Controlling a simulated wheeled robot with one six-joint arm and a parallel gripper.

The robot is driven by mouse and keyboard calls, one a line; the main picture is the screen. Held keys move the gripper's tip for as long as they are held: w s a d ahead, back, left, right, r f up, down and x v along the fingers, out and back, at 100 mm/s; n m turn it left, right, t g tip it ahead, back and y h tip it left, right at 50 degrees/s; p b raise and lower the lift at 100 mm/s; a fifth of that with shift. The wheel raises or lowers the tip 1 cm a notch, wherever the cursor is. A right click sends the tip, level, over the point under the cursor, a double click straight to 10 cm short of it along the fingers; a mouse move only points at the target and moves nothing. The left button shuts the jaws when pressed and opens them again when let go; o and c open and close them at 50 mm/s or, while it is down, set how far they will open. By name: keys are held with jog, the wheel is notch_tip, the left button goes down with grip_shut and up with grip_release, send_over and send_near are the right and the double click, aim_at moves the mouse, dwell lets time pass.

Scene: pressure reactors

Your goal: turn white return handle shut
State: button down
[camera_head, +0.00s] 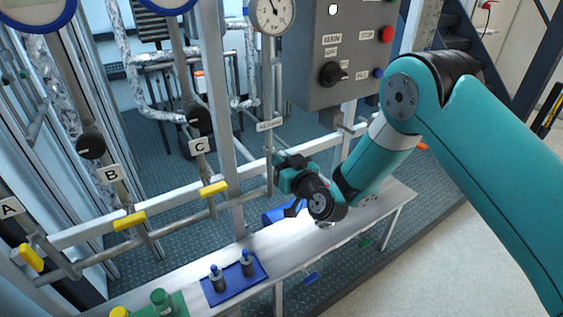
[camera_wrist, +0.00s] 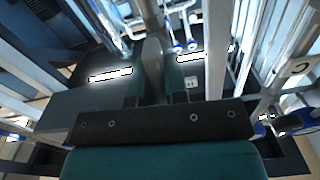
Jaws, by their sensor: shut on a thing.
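The return pipe (camera_head: 269,150) runs down from the gauge and carries a small label plate (camera_head: 270,125). My gripper (camera_head: 279,174) is at this pipe, just below the label. In the head view it hides the handle. In the wrist view, a pale grey-white handle (camera_wrist: 152,68) stands between the two teal fingers of my gripper (camera_wrist: 153,80), which are shut on it. The handle looks roughly in line with the pipe in that view, but its exact turn is hard to tell.
Yellow handles A (camera_head: 31,257), B (camera_head: 130,220) and C (camera_head: 213,188) sit along the rail at the left. A grey control box (camera_head: 345,50) hangs above my gripper. A bench (camera_head: 300,246) below holds a blue tray (camera_head: 234,282) with two dark fittings.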

jog(key=m, duration=0.4)
jog(key=shift+w+d+b, duration=0.1)
jog(key=shift+b, duration=0.25)
jog(key=m, duration=0.4)
jog(key=shift+d+f+m, duration=0.1)
jog(key=shift+m, duration=0.3)
jog(key=m, duration=0.3)
jog(key=shift+m+p, duration=0.3)
jog(key=shift+p, duration=0.05)
jog(key=m, duration=0.2)
jog(key=m+p, duration=0.1)
jog(key=m, duration=0.1)
jog(key=shift+w+f, duration=0.1)
jog(key=shift+f, duration=0.1)
jog(key=shift+m, duration=0.3)
jog(key=c, duration=1.1)
grip_release()
jog(key=shift+d, duration=0.1)
jog(key=shift+c, duration=0.2)
jog(key=shift+f, duration=0.1)
